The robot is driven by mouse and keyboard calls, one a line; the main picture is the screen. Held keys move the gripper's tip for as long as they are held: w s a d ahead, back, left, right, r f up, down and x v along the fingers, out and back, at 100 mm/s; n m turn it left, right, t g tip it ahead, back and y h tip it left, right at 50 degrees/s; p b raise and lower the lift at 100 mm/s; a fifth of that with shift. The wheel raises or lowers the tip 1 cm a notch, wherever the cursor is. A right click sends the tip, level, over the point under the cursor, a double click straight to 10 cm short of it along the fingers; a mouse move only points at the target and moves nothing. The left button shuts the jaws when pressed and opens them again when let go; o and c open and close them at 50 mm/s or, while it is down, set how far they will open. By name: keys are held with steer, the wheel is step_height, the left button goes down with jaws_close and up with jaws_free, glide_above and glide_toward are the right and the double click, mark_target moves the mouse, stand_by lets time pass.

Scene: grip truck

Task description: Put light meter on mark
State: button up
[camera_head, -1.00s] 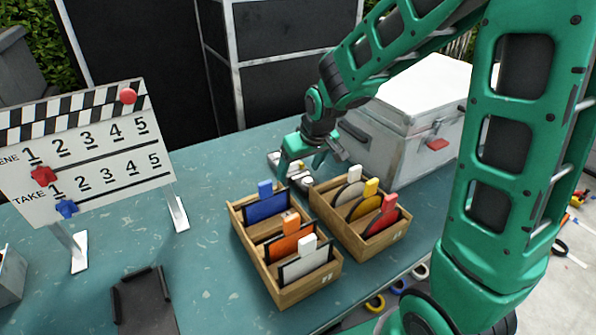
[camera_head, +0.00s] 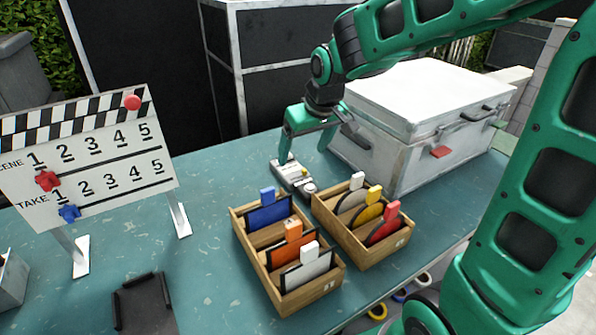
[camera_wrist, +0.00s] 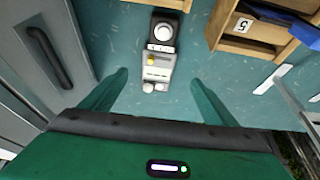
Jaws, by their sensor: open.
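The light meter (camera_head: 292,176) is a small pale grey device lying on the teal table behind the two wooden boxes. In the wrist view the light meter (camera_wrist: 160,55) shows a round dark dial, a yellow button and a light body. My gripper (camera_head: 303,149) is open above and just behind it. In the wrist view my gripper's fingers (camera_wrist: 160,85) stand wide apart, one on each side of the meter's near end, touching nothing that I can see. A dark tray-like holder (camera_head: 145,303) lies at the table's front left; I cannot tell whether it is the mark.
Two wooden boxes (camera_head: 240,240) with coloured cards stand in front of the meter. A large grey case (camera_head: 425,115) stands close on the right of my gripper. A clapperboard (camera_head: 90,165) stands at left. The table between clapperboard and boxes is clear.

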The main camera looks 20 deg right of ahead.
glide_above(295, 173)
steer(key=s, duration=0.3)
steer(key=f, duration=0.5)
steer(key=shift+w+f, duration=0.15)
steer(key=shift+w, duration=0.1)
steer(key=shift+x, duration=2.6)
steer(key=shift+d, duration=0.25)
steer(key=c, duration=1.3)
steer(key=shift+c, duration=1.1)
steer(key=shift+w, duration=0.1)
